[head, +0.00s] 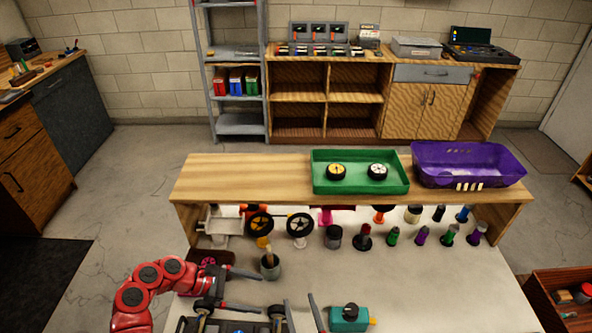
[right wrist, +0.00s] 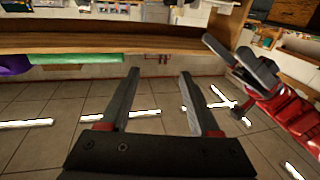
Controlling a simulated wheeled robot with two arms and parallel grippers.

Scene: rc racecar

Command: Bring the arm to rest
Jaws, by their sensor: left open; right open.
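My left gripper (head: 258,295) comes in from the left on the red arm. It is open, with nothing visible between its fingers, above the near left part of the worktable (head: 400,275). It also shows at the right of the right wrist view (right wrist: 224,46). My right gripper (head: 303,306) is at the bottom middle of the head view, its fingers apart. In the right wrist view it is open and empty (right wrist: 160,73), with floor tiles behind it. A dark car chassis (head: 235,326) lies at the bottom edge, partly cut off and partly behind my grippers.
A teal tool (head: 348,319) stands right of my right gripper. A raised wooden shelf (head: 245,178) carries a green tray (head: 360,157) with two wheels and a purple bin (head: 468,165). The right middle of the table is clear.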

